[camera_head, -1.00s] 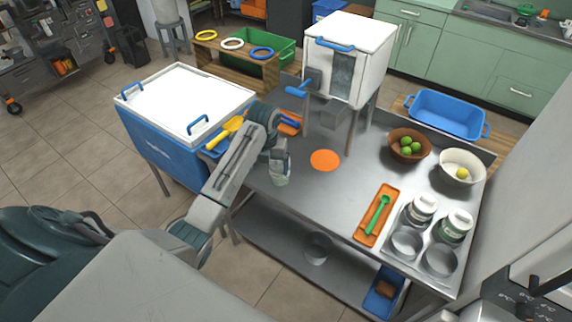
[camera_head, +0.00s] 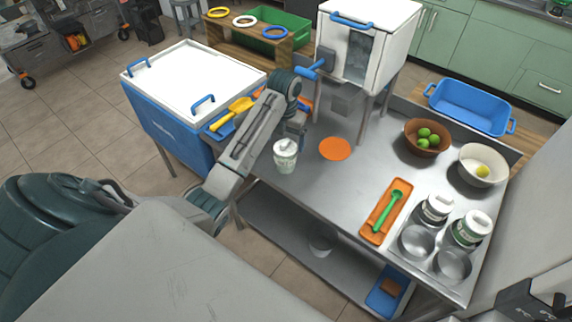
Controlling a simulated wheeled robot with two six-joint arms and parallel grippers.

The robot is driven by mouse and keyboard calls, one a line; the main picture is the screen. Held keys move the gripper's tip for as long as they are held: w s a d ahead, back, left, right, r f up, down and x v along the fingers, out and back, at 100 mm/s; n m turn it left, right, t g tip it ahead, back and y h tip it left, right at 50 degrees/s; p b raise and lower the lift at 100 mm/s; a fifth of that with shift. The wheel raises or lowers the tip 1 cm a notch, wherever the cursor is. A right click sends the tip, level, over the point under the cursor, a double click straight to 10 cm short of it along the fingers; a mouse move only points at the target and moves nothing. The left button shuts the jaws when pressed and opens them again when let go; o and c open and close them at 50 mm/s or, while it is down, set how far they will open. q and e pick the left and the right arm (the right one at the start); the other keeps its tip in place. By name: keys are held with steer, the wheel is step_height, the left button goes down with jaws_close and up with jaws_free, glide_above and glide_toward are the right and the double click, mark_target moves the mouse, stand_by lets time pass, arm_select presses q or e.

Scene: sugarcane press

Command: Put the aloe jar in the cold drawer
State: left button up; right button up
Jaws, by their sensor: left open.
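A white jar with a pale lid and green markings (camera_head: 285,156) stands upright at the near left edge of the steel table; its label is too small to read. My left gripper (camera_head: 289,139) is open, right at the jar's top and partly behind it; I cannot tell whether they touch. Two more white-lidded jars, one at the left (camera_head: 437,207) and one at the right (camera_head: 471,229), stand in a steel holder at the table's right. I cannot make out a drawer marked as cold. A blue chest with white lids (camera_head: 190,85) stands left of the table.
An orange disc (camera_head: 335,149) lies on the steel table (camera_head: 335,190). A white press (camera_head: 369,45) stands behind it. An orange tray (camera_head: 386,212) with a green spoon, a brown bowl (camera_head: 428,138) and a cream bowl (camera_head: 483,165) are to the right. The table's middle front is clear.

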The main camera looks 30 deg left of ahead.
mark_target(285, 151)
arm_select(q)
steer(key=shift+s+f+b, duration=0.1)
steer(key=shift+f+b, duration=0.3)
steer(key=shift+f, duration=0.1)
steer(key=shift+s+d+f+b, duration=0.15)
steer(key=shift+s+f+b, duration=0.05)
steer(key=shift+f+b, duration=0.35)
steer(key=shift+s+d+f+b, duration=0.15)
steer(key=shift+f+b, duration=0.25)
steer(key=shift+f, duration=0.25)
steer(key=shift+w+f+p, duration=0.15)
steer(key=shift+f+p, duration=0.55)
steer(key=shift+p, duration=0.05)
steer(key=shift+f, duration=0.1)
steer(key=c, duration=1.3)
steer(key=shift+c, duration=0.8)
